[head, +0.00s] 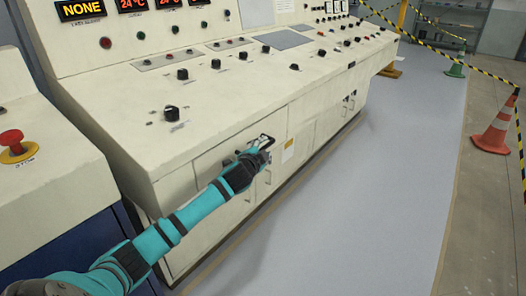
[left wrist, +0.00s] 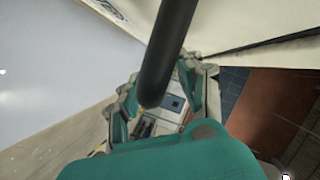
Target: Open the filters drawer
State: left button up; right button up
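My left gripper (head: 262,148) is at the front of the cream console's lower cabinet, at a dark handle (head: 267,140) in the head view. The drawer front (head: 213,160) behind it is partly hidden by my arm. In the left wrist view, a dark round bar (left wrist: 167,50) comes down from the top, close before my left gripper (left wrist: 158,98). Its teal fingers stand apart, with a gap visible between them. I cannot tell whether they touch the bar. No filters label is readable. My right gripper is not in view.
The console top (head: 230,85) has several black knobs above the drawers. A red emergency button (head: 11,138) is on the panel at the left. The grey floor (head: 370,190) right of the console is clear. An orange cone (head: 496,125) with striped tape stands at the far right.

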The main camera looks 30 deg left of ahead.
pick_arm(q)
jog(key=shift+w, duration=0.2)
grip_shut()
dwell(0.4)
